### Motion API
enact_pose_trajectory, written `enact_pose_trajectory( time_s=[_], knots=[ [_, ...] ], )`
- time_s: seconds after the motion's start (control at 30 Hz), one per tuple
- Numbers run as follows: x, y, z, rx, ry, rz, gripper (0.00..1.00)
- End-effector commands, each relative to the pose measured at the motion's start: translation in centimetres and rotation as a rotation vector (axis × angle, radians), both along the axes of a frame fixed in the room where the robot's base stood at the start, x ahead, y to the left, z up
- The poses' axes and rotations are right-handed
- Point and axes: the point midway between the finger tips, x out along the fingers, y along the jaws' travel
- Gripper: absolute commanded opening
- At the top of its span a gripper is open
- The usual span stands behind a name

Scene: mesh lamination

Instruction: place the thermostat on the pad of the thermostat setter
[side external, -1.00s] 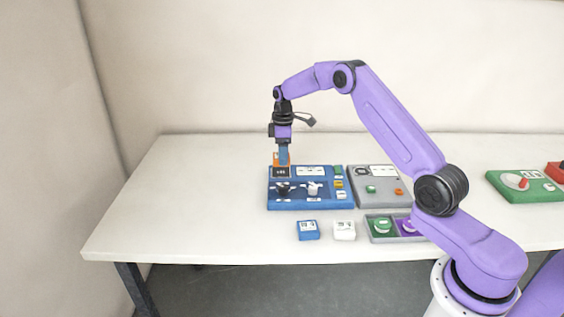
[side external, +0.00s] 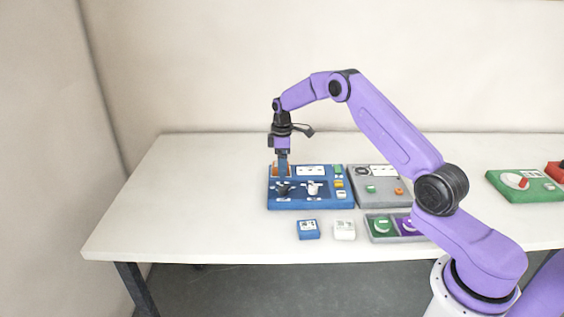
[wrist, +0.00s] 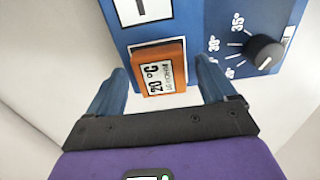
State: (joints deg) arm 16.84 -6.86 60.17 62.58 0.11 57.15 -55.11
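The thermostat (wrist: 163,70) is an orange block with a white label reading 20 °C. In the wrist view it lies between the two fingers of my gripper (wrist: 161,78), with a narrow gap on each side. My gripper appears open around it. In the side view my gripper (side external: 283,174) is down at the back left corner of the blue thermostat setter (side external: 326,202), and a bit of orange shows beside the fingers.
The setter's black dial (wrist: 264,53) is close to the right finger. A grey panel (side external: 377,186) stands right of the setter. A blue block (side external: 308,230), a white block (side external: 344,230) and a grey tray (side external: 381,238) lie in front. The table's left side is clear.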

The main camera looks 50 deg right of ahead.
Motion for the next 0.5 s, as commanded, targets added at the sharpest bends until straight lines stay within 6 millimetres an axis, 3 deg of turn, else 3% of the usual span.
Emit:
enact_pose_trajectory(
  time_s=[0.27, 0.5],
  knots=[
    [0.0, 0.0, 0.7, 0.0, -0.001, 0.0, 0.84],
    [0.1, 0.0, 4.7, -0.001, -0.004, 0.0, 0.84]
  ],
)
